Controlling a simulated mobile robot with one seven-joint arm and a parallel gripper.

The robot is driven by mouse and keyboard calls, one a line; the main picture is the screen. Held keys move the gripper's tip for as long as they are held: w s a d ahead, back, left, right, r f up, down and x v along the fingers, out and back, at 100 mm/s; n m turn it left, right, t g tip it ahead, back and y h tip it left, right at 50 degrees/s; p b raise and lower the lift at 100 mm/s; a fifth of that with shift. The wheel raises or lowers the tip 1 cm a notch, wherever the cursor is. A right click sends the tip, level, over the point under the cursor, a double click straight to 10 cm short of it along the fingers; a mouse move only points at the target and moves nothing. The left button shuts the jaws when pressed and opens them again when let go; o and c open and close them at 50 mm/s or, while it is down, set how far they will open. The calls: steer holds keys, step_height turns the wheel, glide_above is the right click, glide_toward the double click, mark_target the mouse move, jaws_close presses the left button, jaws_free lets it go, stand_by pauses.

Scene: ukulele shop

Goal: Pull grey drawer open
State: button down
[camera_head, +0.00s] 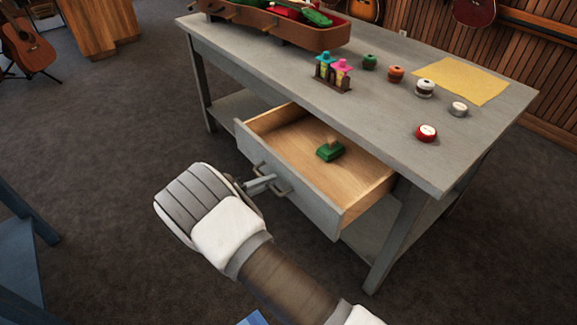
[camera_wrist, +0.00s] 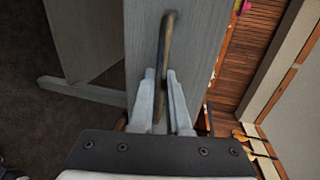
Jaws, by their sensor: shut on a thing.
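The grey drawer (camera_head: 290,190) is pulled partly out from under the grey worktable (camera_head: 395,160), showing its light wooden inside in the head view. A small green block with a wooden knob (camera_head: 330,150) sits in the drawer. My gripper (camera_head: 257,184) is at the drawer's front and shut on the drawer's bar handle (camera_head: 275,178). In the wrist view, the two fingers of my gripper (camera_wrist: 163,115) stand either side of the handle (camera_wrist: 166,50), in front of the grey drawer face (camera_wrist: 195,50). The handle's lower end is partly hidden between the fingers.
On the tabletop are a brown case (camera_head: 275,25) with colourful contents, a small rack with two figures (camera_head: 333,72), several round jars and a yellow cloth (camera_head: 462,80). A blue piece of furniture (camera_head: 25,245) stands at the left. The dark floor in front of the table is clear.

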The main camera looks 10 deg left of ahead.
steer(key=f+v, duration=0.2)
steer(key=v, duration=0.8)
steer(key=shift+s, duration=0.2)
steer(key=shift+a, duration=0.1)
steer(key=c, duration=0.9)
jaws_free()
steer(key=p+v, duration=0.1)
steer(key=v, duration=1.6)
steer(key=shift+s+a+f, duration=0.1)
steer(key=shift+s+f, duration=0.05)
steer(key=shift+s, duration=0.05)
steer(key=shift+w, duration=0.1)
